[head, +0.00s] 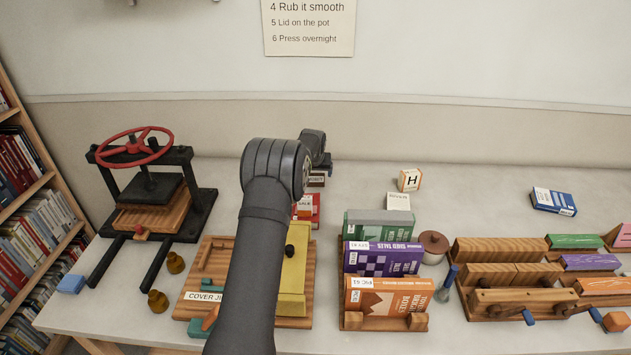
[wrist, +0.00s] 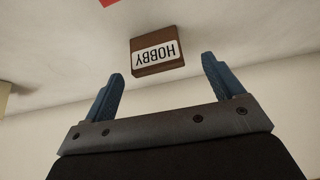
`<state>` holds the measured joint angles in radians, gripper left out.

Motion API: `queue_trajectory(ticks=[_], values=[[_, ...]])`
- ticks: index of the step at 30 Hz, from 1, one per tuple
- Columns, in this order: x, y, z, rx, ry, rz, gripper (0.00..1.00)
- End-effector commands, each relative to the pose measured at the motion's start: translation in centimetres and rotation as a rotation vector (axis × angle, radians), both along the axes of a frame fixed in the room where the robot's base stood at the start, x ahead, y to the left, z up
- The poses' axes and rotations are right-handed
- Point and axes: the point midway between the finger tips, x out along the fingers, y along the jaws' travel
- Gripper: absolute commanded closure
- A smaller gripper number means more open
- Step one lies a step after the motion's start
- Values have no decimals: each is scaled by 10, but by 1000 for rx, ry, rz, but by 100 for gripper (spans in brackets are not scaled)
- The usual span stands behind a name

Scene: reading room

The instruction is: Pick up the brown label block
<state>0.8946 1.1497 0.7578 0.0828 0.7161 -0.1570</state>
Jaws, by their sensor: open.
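The brown label block (wrist: 151,69) has a white face reading HOBBY, which appears upside down in the wrist view. In the head view the brown block (head: 317,184) lies on the table just beyond my arm, partly hidden by my gripper. My gripper (wrist: 161,77) is open and empty, with its two blue fingers spread. The block shows between and beyond the fingertips, apart from them. In the head view my gripper (head: 323,160) is mostly hidden behind my wrist.
A white-topped block (head: 398,201) and a block marked H (head: 409,180) stand to the right. A book rack (head: 352,321) and a wooden board with a yellow piece (head: 293,265) are nearer. The back of the table is mostly clear.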

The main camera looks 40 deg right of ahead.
Motion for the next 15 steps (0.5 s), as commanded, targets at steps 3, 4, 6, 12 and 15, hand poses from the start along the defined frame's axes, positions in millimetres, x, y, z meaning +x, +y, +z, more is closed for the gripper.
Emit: queue_trajectory(ticks=[3,4,6,12,15], values=[[3,-4,-9,2,2,0,14],[4,-6,-12,1,1,0,14],[7,-11,-19,2,2,0,14],[15,-20,-37,1,1,0,14],[17,-22,-42,0,1,-1,14]])
